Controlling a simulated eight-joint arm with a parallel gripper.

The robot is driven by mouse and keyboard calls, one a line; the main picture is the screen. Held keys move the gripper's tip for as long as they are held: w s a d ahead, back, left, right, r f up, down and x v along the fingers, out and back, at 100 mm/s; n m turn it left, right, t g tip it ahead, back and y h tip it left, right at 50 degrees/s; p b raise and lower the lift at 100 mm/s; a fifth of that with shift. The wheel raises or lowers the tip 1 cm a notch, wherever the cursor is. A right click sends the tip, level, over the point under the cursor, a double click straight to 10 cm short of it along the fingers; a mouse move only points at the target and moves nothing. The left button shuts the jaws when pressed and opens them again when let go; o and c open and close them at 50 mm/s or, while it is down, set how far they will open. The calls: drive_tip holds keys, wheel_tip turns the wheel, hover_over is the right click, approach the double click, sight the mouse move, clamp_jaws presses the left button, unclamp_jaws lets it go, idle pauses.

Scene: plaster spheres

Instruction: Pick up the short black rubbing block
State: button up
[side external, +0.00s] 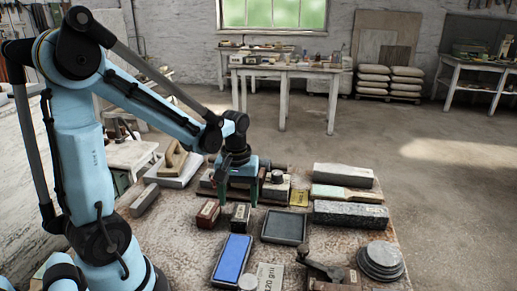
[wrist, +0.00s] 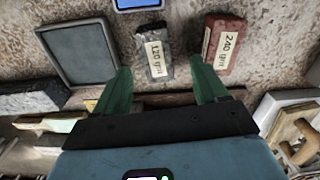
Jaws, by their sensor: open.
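The short black rubbing block (side external: 240,216) stands on the worktable, just right of a red-brown block (side external: 208,213). In the wrist view the black block (wrist: 154,52) carries a "120 grit" label, and the red-brown one (wrist: 223,45) reads "240 grit". My gripper (side external: 238,188) points down above and behind the black block in the side view. In the wrist view my gripper (wrist: 161,68) has its green fingers wide apart, with the black block ahead of and between them. Nothing is held. The exact height above the block is hard to tell.
A dark framed slab (side external: 285,227) lies right of the black block and a blue-faced slab (side external: 232,258) in front. A long speckled stone (side external: 350,214) and stacked grey discs (side external: 381,260) are farther right. A wooden-handled float (side external: 173,164) is at the left.

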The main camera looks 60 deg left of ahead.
sight(240, 211)
drive_tip(key=shift+w+d+f, duration=0.15)
drive_tip(key=shift+f, duration=2.35)
drive_tip(key=shift+c, duration=0.4)
drive_tip(key=c, duration=1.1)
drive_tip(key=shift+c, duration=0.2)
drive_tip(key=shift+r, duration=0.15)
drive_tip(key=shift+r, duration=0.5)
drive_tip(key=r, duration=0.1)
drive_tip(key=d+r, duration=0.1)
drive_tip(key=r, duration=0.1)
drive_tip(key=shift+r, duration=0.2)
drive_tip(key=s+d+r, duration=0.2)
drive_tip(key=d+r, duration=0.4)
drive_tip(key=d, duration=0.4)
drive_tip(key=shift+s+d+r, duration=0.15)
drive_tip(key=shift+s+d, duration=0.05)
drive_tip(key=shift+s, duration=0.15)
